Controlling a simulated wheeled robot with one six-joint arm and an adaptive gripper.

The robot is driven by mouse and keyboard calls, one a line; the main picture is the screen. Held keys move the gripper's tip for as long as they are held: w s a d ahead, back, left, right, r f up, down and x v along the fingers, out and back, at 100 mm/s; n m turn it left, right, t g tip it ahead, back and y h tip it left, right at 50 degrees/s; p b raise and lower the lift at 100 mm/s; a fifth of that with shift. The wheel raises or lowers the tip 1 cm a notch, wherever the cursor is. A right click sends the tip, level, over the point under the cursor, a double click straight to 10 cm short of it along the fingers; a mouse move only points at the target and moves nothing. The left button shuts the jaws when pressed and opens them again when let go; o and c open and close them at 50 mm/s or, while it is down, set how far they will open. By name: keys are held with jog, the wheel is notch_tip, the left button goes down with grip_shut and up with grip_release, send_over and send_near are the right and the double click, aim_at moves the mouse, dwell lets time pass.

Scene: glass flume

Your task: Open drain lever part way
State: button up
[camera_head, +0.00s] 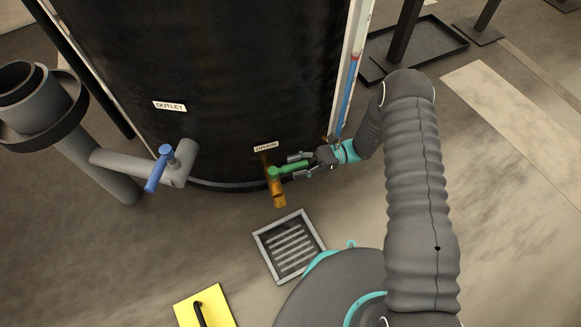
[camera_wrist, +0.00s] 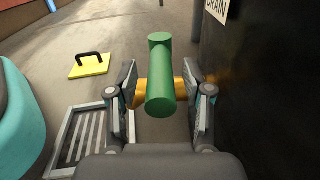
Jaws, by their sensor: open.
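The green drain lever (camera_head: 292,169) sits on a brass drain valve (camera_head: 278,196) low on the dark tank, below the DRAIN label (camera_head: 266,147). In the head view the lever points right, toward my gripper (camera_head: 299,165). In the wrist view the green lever (camera_wrist: 160,80) lies between the two open fingers of my gripper (camera_wrist: 160,105), with a gap visible on each side. The brass valve (camera_wrist: 150,92) shows behind and beside the lever. Whether either finger touches the lever is hard to tell, but they look apart from it.
A floor drain grate (camera_head: 290,246) lies below the valve. A yellow plate with a black handle (camera_head: 205,306) is on the floor nearby. The OUTLET pipe with a blue lever (camera_head: 159,168) is to the left. The dark tank wall (camera_wrist: 255,90) is close on the wrist view's right.

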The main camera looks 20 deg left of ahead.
aim_at(288, 168)
jog(key=shift+x, duration=1.25)
jog(key=shift+c, duration=0.3)
jog(key=shift+s+d, duration=0.1)
grip_shut()
